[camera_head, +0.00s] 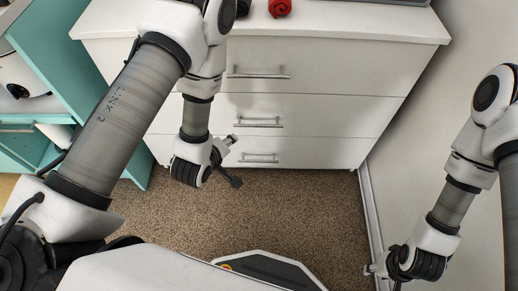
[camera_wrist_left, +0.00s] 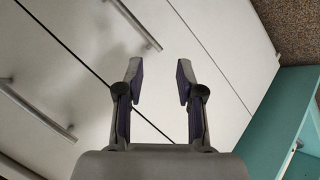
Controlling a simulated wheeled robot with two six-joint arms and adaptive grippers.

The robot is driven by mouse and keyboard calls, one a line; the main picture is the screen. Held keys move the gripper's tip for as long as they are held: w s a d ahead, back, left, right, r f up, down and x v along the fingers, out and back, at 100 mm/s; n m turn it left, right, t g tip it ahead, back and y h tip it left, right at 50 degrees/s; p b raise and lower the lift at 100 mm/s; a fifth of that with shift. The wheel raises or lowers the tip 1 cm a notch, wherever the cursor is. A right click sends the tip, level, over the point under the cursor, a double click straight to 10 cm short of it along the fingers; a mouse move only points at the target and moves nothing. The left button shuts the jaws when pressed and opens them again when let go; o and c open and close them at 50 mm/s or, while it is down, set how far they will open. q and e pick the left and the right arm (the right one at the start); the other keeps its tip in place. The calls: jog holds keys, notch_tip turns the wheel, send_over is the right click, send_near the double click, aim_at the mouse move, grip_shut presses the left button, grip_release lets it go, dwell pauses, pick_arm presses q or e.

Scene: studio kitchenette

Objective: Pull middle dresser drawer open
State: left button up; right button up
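A white dresser (camera_head: 330,140) stands ahead with three drawers, all shut. The middle drawer has a metal bar handle (camera_head: 258,123). In the left wrist view a bar handle (camera_wrist_left: 136,25), seemingly the middle one, lies beyond the fingers at the upper left. My left gripper (camera_head: 236,161) is in front of the lower drawers. In the left wrist view its two fingers (camera_wrist_left: 158,78) are apart with nothing between them. It does not touch a handle. My right gripper (camera_head: 378,277) is low at the right near the wall, fingers apart and empty, partly cut off below.
A teal shelf unit (camera_head: 55,55) stands left of the dresser. A red rolled item (camera_head: 279,8) lies on top. A wall (camera_head: 440,110) closes the right side. Brown carpet (camera_head: 290,215) is free in front.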

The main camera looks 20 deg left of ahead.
aim_at(258, 126)
pick_arm(q)
jog(key=w+d+f+n+t+b, duration=0.1)
jog(key=w+f+n+t+b, duration=0.1)
jog(key=w+b, duration=0.3)
jog(key=w+d+f+n+t+h+b, duration=0.1)
jog(key=w+d+f+n+t+b, duration=0.1)
jog(key=w+b, duration=0.3)
jog(key=w+d+f+n+t+b, duration=0.1)
jog(key=w+f+n+t+b, duration=0.1)
jog(key=w+f+b, duration=0.2)
jog(key=shift+w+d+f+n+h+b, duration=0.3)
jog(key=shift+w+b, duration=0.1)
jog(key=shift+b, duration=1.35)
grip_shut()
pick_arm(e)
notch_tip(258, 126, down, 22)
jog(key=shift+s, duration=0.15)
